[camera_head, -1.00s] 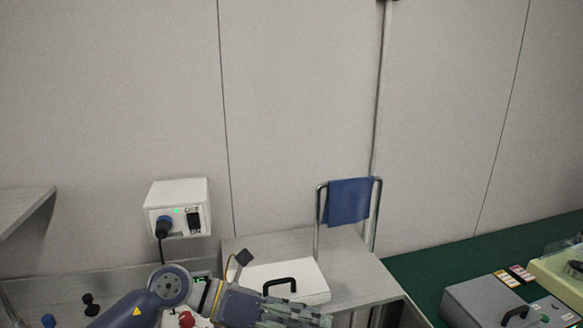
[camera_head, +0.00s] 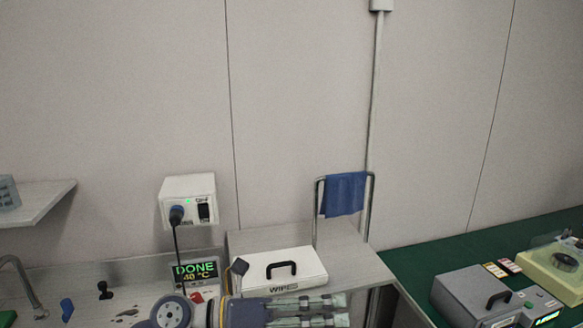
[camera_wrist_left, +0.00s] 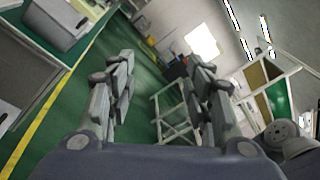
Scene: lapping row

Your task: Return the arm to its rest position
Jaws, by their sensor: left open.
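My left arm comes in at the bottom of the head view, and my left gripper (camera_head: 340,310) points to the right in front of the bench, low in the picture. In the left wrist view its two fingers (camera_wrist_left: 163,95) stand wide apart with nothing between them. Beyond them are green floor and a pale metal frame. My right gripper is in neither view.
Behind the gripper are a white WIPES box (camera_head: 306,262), a display reading DONE (camera_head: 195,270) and a wall socket box (camera_head: 187,201) with a plugged cable. A blue cloth (camera_head: 345,193) hangs on a rail. A grey box (camera_head: 470,295) stands on the green surface at right.

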